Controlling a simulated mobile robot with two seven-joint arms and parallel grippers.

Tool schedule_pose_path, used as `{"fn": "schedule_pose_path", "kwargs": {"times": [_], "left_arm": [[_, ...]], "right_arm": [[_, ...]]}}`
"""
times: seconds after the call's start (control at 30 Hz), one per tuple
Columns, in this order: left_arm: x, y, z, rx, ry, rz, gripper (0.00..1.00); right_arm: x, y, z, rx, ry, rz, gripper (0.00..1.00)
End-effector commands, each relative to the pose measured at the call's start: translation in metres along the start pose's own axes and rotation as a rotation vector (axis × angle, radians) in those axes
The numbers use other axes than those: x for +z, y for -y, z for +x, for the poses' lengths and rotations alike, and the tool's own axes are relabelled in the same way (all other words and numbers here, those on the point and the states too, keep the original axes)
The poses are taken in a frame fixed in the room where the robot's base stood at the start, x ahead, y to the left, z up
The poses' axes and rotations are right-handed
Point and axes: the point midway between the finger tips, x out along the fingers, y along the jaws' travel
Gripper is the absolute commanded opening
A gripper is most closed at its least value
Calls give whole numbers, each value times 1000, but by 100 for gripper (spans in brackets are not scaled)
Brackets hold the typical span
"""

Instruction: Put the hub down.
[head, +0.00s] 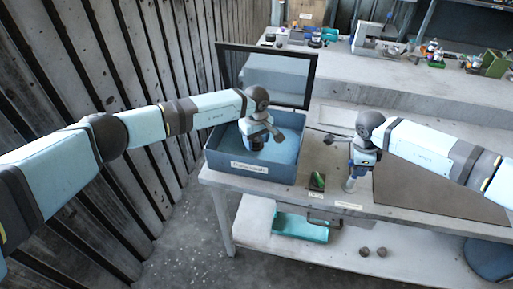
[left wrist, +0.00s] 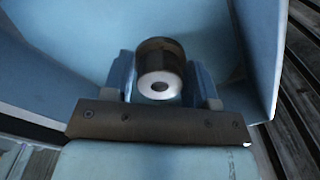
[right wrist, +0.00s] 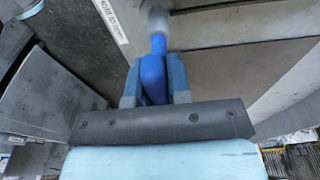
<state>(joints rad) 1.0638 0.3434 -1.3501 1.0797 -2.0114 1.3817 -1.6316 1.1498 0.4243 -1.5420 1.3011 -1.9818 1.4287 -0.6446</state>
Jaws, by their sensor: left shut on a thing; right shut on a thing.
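The hub, a short dark-brown cylinder with a pale holed end face (left wrist: 160,82), is between the fingers of my left gripper (left wrist: 160,85), which is shut on it. In the head view my left gripper (head: 257,141) is inside the blue open-topped bin (head: 222,158); the hub is hard to make out there. I cannot tell if the hub touches the bin floor.
A small dark tray with a green piece (head: 317,181) lies right of the bin. A dark mat (head: 430,185) covers the right of the table (head: 380,208). A slatted wall (head: 150,120) is close on the left.

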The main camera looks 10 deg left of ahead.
Motion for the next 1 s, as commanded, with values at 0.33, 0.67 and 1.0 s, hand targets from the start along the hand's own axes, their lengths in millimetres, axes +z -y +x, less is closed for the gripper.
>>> {"fn": "schedule_pose_path", "kwargs": {"times": [0.33,0.67,1.0], "left_arm": [[1,0,38,-1,1,0,26],[0,0,42,0,0,0,26],[0,0,43,0,0,0,78]], "right_arm": [[0,0,0,0,0,0,0],[0,0,0,0,0,0,0],[0,0,0,0,0,0,0]]}}
